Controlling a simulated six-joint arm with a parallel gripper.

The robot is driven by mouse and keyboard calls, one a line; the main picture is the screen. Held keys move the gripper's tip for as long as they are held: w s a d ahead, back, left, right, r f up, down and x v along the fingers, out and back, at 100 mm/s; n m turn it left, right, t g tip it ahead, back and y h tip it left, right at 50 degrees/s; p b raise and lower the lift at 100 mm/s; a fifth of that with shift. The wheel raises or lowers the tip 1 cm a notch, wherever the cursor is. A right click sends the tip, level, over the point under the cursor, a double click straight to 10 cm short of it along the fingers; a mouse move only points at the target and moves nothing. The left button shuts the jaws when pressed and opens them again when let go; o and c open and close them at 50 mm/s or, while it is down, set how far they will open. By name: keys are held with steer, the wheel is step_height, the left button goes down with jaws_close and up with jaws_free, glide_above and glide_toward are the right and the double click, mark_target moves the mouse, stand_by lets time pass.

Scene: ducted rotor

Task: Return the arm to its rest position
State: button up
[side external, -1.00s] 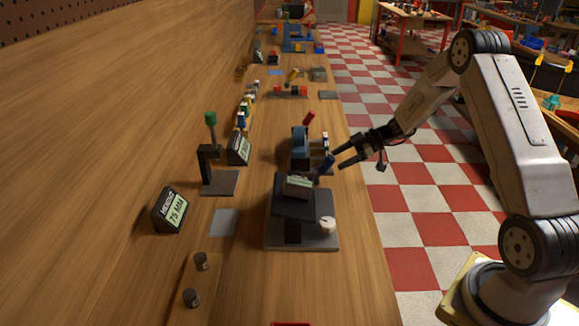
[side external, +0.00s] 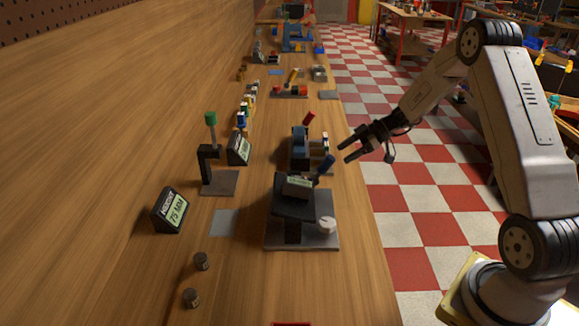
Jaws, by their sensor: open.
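My gripper (side external: 345,150) is open and empty. It is in the air over the right edge of the wooden bench (side external: 345,285), with its fingers pointing left.
Behind the dark device stands a blue unit with a red handle (side external: 309,118). To the left are a black stand with a green knob (side external: 210,118), a 75 MM display (side external: 171,209) and two small dark cylinders (side external: 201,261). The checkered floor (side external: 425,200) right of the bench is clear.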

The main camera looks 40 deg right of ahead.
steer(key=w+a+r+m+g+h, duration=0.1)
steer(key=a+r+g+h, duration=0.1)
steer(key=a+r, duration=0.15)
steer(key=s+a+f+m+g+h, duration=0.1)
steer(key=s+a+m+h, duration=0.6)
steer(key=s+a, duration=0.8)
steer(key=s+m+g, duration=0.1)
steer(key=s+m, duration=0.2)
steer(key=s, duration=0.1)
steer(key=shift+s+a+f, duration=0.15)
steer(key=shift+a, duration=0.15)
